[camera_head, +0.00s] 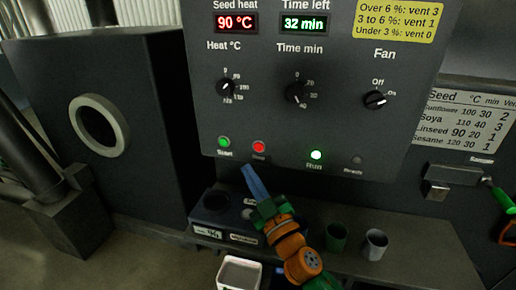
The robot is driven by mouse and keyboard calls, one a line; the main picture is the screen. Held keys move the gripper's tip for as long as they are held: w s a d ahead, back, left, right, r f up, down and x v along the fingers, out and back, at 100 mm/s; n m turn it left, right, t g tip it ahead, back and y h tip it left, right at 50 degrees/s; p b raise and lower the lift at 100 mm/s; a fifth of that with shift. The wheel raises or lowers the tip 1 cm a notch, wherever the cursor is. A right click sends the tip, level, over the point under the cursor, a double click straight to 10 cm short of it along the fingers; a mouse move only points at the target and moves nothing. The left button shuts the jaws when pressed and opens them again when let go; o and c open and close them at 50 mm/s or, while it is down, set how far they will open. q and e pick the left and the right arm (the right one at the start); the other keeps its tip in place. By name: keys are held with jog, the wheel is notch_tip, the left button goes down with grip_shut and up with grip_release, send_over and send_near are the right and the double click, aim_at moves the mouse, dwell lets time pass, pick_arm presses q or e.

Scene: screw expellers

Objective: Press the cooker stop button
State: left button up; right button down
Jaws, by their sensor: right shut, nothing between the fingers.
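The red stop button (258,147) is on the lower part of the grey control panel (330,120), with a label partly readable under it. The green start button (224,142) is to its left. My right gripper (247,168) is shut and empty. Its blue fingers point up toward the red button, with the tips just below and slightly left of it in the picture. I cannot tell whether the tips touch the panel. The green Run lamp (316,155) is lit, and the Ready lamp (357,160) is dark. My left gripper does not show.
Heat, time and fan knobs sit higher on the panel; the displays read 90 °C and 32 min. A green-handled tool (499,196) is at right.

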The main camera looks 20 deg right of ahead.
aim_at(259, 147)
jog(key=shift+w+d+b, duration=0.25)
jog(key=shift+w+d, duration=0.35)
jog(key=shift+w, duration=0.3)
jog(key=shift+w+d+b, duration=0.25)
jog(key=shift+w+d, duration=0.4)
jog(key=shift+w, duration=0.3)
jog(key=shift+w+d+b, duration=0.25)
jog(key=shift+w+d, duration=0.35)
jog(key=shift+w, duration=0.3)
jog(key=shift+w+d, duration=0.1)
jog(key=shift+w, duration=0.05)
jog(key=shift+w+d, duration=0.1)
jog(key=shift+w, duration=0.1)
jog(key=shift+w+d, duration=0.3)
jog(key=shift+w, duration=0.05)
dwell(0.6)
jog(key=shift+s+a, duration=0.5)
jog(key=shift+s, duration=0.2)
